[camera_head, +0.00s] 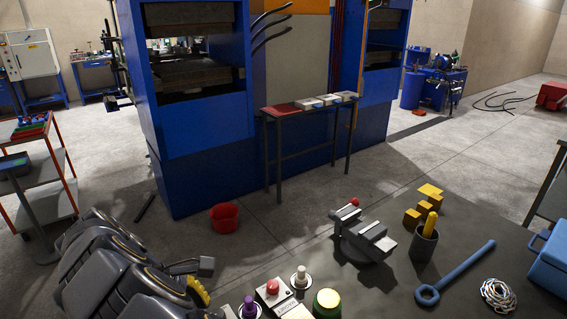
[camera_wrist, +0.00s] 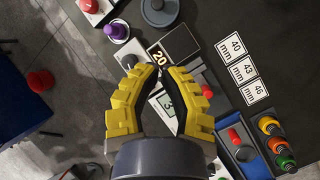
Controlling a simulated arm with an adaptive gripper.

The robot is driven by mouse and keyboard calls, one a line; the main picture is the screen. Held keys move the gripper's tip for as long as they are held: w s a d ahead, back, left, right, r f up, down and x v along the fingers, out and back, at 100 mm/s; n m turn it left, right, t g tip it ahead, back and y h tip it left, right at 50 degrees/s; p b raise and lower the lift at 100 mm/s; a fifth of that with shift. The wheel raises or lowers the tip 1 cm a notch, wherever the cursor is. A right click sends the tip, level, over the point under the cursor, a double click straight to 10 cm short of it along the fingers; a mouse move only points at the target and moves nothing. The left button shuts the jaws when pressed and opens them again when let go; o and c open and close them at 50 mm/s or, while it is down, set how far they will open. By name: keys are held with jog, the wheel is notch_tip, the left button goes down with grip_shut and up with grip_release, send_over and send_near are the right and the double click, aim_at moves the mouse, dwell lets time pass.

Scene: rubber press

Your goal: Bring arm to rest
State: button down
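My arm stretches in at the lower left of the head view, with the yellow-fingered gripper (camera_head: 197,290) at its end near the workbench's left edge. In the wrist view the two yellow fingers of my gripper (camera_wrist: 156,72) stand apart with nothing held between them. The gripper is above the bench (camera_head: 372,292). Contact with anything beneath cannot be told.
A vise (camera_head: 362,236), a blue wrench (camera_head: 455,275) and a blue box (camera_head: 549,262) lie further right. A red bucket (camera_head: 224,217) is on the floor.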

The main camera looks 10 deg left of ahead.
jog(key=w+d+r+m+g, duration=0.1)
jog(key=w+d+r+m, duration=0.15)
jog(key=d, duration=0.35)
jog(key=w+d+r+m, duration=0.1)
jog(key=d+r+m, duration=0.25)
jog(key=d, duration=0.25)
jog(key=s+d+r+m+g, duration=0.1)
jog(key=s+d+r+m, duration=0.2)
jog(key=d, duration=0.4)
jog(key=s+d+r+m+g, duration=0.1)
jog(key=s+d+r+m, duration=0.15)
jog(key=d, duration=0.45)
jog(key=s+d+f+m+y, duration=0.1)
jog(key=s+d+m+y, duration=0.1)
jog(key=s, duration=0.7)
jog(key=s+d+f+m+g+y, duration=0.1)
jog(key=s+d+m+y, duration=0.1)
jog(key=s, duration=0.7)
jog(key=d+m, duration=0.1)
jog(key=m, duration=0.1)
jog(key=shift+f+m+y, duration=0.15)
jog(key=shift+m+y, duration=0.2)
jog(key=shift+y, duration=0.05)
jog(key=shift+d, duration=0.1)
